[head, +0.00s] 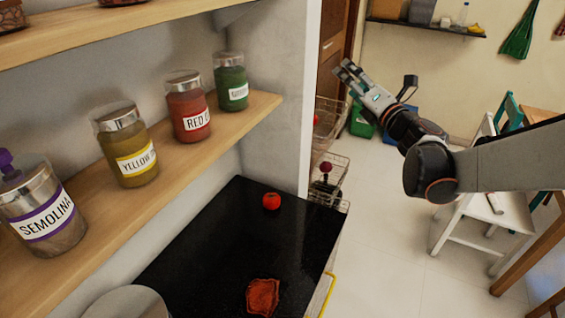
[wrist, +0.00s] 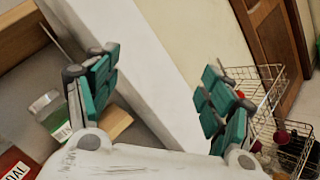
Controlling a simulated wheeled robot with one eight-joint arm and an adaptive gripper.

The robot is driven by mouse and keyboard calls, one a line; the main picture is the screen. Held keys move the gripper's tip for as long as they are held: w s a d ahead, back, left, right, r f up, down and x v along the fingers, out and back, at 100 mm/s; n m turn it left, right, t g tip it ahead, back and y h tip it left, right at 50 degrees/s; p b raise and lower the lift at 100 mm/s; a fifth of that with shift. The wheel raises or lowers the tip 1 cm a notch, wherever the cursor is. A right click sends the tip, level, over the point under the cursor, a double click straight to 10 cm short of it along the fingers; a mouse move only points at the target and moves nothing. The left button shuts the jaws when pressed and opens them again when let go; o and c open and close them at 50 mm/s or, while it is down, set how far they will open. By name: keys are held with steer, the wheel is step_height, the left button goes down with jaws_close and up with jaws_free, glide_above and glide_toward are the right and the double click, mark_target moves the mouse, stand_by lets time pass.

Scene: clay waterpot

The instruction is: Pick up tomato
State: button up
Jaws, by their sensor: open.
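A small red tomato (head: 271,201) sits on the black countertop (head: 225,240) in the head view, toward its far side. My gripper (head: 345,72) is raised in the air to the right of the shelf, well above and apart from the tomato. In the wrist view my gripper (wrist: 160,95) shows two green-padded fingers spread wide with nothing between them. The tomato does not show clearly in the wrist view.
A wooden shelf (head: 262,104) with several labelled jars, one a red jar (head: 188,108), overhangs the counter's left. A reddish-orange object (head: 262,296) lies on the near counter. Wire baskets (head: 330,125) stand beyond the wall edge. A white chair (head: 485,220) stands right; floor between is open.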

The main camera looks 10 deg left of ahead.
steer(key=a+f+n+g+y, duration=0.4)
steer(key=a+f+n+g, duration=0.3)
steer(key=f+n, duration=0.5)
steer(key=n+g+h+p, duration=0.1)
steer(key=n+g+h, duration=0.1)
steer(key=n+g, duration=0.55)
glide_toward(278, 198)
steer(key=shift+g, duration=0.25)
steer(key=b+x, duration=0.1)
steer(key=x, duration=0.4)
steer(key=shift+s+a+b, duration=0.1)
steer(key=shift+b, duration=0.2)
steer(key=shift+w+b+x, duration=0.2)
steer(key=shift+b+x, duration=0.95)
steer(key=shift+x, duration=1.85)
steer(key=c, duration=1.2)
